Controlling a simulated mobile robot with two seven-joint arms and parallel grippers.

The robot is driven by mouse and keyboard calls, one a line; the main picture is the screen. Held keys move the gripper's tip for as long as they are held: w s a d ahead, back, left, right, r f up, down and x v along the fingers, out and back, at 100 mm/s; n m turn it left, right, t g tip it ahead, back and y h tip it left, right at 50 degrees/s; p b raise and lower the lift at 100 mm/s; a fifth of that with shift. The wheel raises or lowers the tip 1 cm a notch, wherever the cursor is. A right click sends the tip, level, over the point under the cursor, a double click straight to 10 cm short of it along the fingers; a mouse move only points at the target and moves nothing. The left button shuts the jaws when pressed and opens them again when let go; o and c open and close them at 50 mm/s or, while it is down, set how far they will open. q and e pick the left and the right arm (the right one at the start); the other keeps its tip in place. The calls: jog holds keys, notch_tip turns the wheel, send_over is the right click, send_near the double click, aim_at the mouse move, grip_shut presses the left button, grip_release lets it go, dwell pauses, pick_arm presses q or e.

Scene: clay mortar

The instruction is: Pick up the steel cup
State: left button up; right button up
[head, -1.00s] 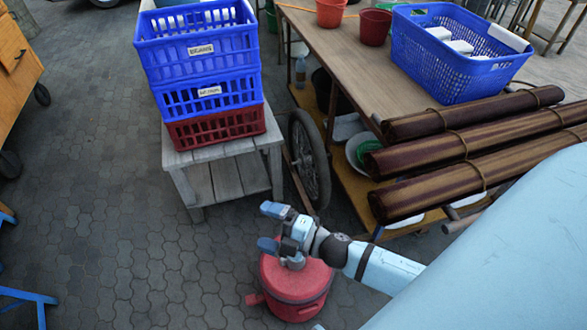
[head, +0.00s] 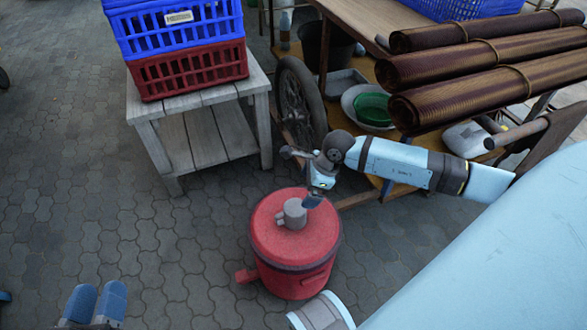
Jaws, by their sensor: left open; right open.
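The steel cup (head: 295,213) is a small grey cup with a handle at its left. It stands upright on the lid of a red round cooler (head: 278,240) on the pavement. My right gripper (head: 303,178) is open and empty, just behind and above the cup at its upper right. Its lower blue fingertip comes close to the cup's right side; I cannot tell whether they touch. My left gripper (head: 97,303) is open at the bottom left edge, far from the cup, with only its two blue fingertips clearly in view.
A grey wooden table (head: 198,122) bears stacked blue (head: 175,30) and red crates (head: 190,72). Behind the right arm stands a wheeled cart with brown bamboo rolls (head: 490,60), a wheel (head: 300,105) and a green bowl (head: 371,108). Pavement left of the cooler is clear.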

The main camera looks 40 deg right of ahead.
aim_at(294, 207)
jog(key=b+x, duration=0.2)
jog(key=x, duration=0.4)
jog(key=shift+w+a+f, duration=0.1)
jog(key=shift+a+f, duration=0.1)
jog(key=shift+f, duration=0.1)
jog(key=shift+w+a+f+b, duration=0.15)
jog(key=shift+a+f+b, duration=0.1)
jog(key=shift+f+b, duration=0.3)
jog(key=b+x, duration=0.2)
jog(key=x, duration=0.2)
jog(key=shift+f+b, duration=0.35)
jog(key=shift+f, duration=0.2)
pick_arm(q)
jog(key=w+f+m, duration=0.1)
jog(key=w+a+f+m, duration=0.1)
jog(key=m, duration=0.1)
jog(key=shift+f, duration=0.3)
jog(key=shift+f, duration=0.1)
pick_arm(e)
jog(key=c, duration=1)
